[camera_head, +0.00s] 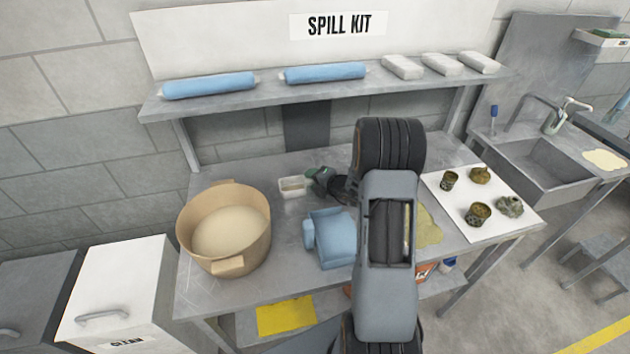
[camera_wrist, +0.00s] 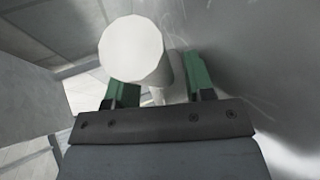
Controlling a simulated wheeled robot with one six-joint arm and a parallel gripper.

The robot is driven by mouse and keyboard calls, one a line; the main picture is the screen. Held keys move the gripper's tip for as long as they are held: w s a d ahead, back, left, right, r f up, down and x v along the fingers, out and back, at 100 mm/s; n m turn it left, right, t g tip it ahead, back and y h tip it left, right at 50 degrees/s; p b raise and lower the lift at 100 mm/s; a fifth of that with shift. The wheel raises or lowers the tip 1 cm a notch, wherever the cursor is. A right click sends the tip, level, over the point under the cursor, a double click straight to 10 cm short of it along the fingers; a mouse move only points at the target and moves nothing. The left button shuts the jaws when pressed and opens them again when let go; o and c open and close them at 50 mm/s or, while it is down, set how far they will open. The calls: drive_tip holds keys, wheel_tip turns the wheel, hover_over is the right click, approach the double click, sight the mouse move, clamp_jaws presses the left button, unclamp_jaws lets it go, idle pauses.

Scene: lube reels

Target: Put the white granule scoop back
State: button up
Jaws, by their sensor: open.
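The white granule scoop (camera_head: 292,187) rests on the steel bench, right of the tan tub, its bowl facing left. In the wrist view a white rounded piece (camera_wrist: 132,50), which looks like part of the scoop, lies in front of and between my green fingers. My gripper (camera_head: 316,177) is low over the bench at the scoop's right end; its fingers also show in the wrist view (camera_wrist: 158,88). The jaws are open, one on each side of the white piece. Whether either finger touches it I cannot tell. The tan tub (camera_head: 226,232) holds pale granules.
A shelf (camera_head: 330,91) with blue rolls and white packs overhangs the back. A white mat (camera_head: 500,215) with dirty parts is at right. Bench is clear between tub and blue container.

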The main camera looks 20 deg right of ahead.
drive_tip(key=v, duration=1.1)
drive_tip(key=shift+r, duration=0.15)
drive_tip(key=shift+s+a+r, duration=0.1)
drive_tip(key=shift+s+r, duration=0.1)
drive_tip(key=shift+s, duration=0.05)
drive_tip(key=s+a+r+n+g+y, duration=0.1)
drive_tip(key=s+a+r+n+g, duration=0.25)
drive_tip(key=a+n, duration=0.7)
drive_tip(key=s+a+r+n+g+y, duration=0.2)
drive_tip(key=s+a+r+n+g, duration=0.25)
drive_tip(key=n, duration=1.05)
drive_tip(key=s+r+n+h, duration=0.1)
drive_tip(key=s+n+h, duration=0.2)
drive_tip(key=n, duration=0.8)
drive_tip(key=s+a+r+n+h, duration=0.1)
drive_tip(key=s+n+h, duration=0.3)
drive_tip(key=n, duration=0.8)
drive_tip(key=shift+s+r+h, duration=0.3)
drive_tip(key=shift+s+r, duration=0.25)
drive_tip(key=shift+r, duration=0.15)
